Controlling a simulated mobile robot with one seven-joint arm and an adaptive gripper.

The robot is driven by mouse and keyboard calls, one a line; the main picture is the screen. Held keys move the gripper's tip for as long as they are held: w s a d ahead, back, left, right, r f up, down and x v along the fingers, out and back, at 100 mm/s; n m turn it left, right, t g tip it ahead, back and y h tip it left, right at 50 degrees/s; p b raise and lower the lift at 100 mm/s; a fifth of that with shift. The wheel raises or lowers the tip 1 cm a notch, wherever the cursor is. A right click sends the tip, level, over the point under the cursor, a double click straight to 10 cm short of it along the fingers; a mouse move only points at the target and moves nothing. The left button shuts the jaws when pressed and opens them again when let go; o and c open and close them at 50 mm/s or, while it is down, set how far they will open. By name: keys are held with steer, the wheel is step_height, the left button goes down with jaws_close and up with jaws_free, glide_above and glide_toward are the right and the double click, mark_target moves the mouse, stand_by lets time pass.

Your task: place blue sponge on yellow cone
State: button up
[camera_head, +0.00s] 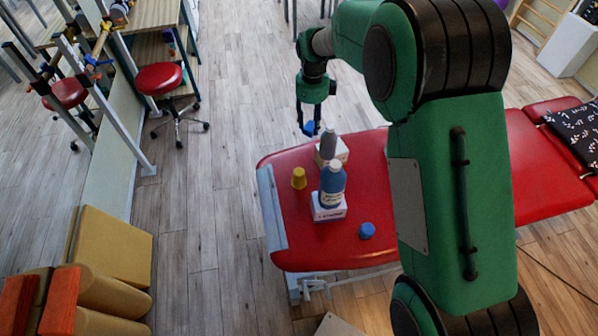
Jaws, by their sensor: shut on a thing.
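My gripper (308,124) is shut on a small blue piece, which looks like the blue sponge (309,129). It is held near the far edge of the red treatment table, behind and slightly left of the grey bottle. Only part of the sponge shows between the fingers. The yellow cone (299,179) stands on the left part of the table, nearer the camera than my gripper and apart from it. Nothing is on its top.
A grey bottle (328,140) is by a pale box (341,149). A blue bottle (332,184) stands on a white box (329,211), close right of the cone. Another blue lump (367,230) lies on the red table (300,247). The table left of the cone is clear.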

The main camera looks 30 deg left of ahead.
steer(key=s+a, duration=0.3)
steer(key=s, duration=0.2)
glide_above(299, 171)
step_height(299, 171, down, 10)
steer(key=shift+f+n, duration=0.3)
steer(key=shift+f, duration=0.3)
steer(key=shift+f, duration=3.1)
steer(key=shift+f+b, duration=0.35)
steer(key=shift+f, duration=1.5)
steer(key=shift+f, duration=0.15)
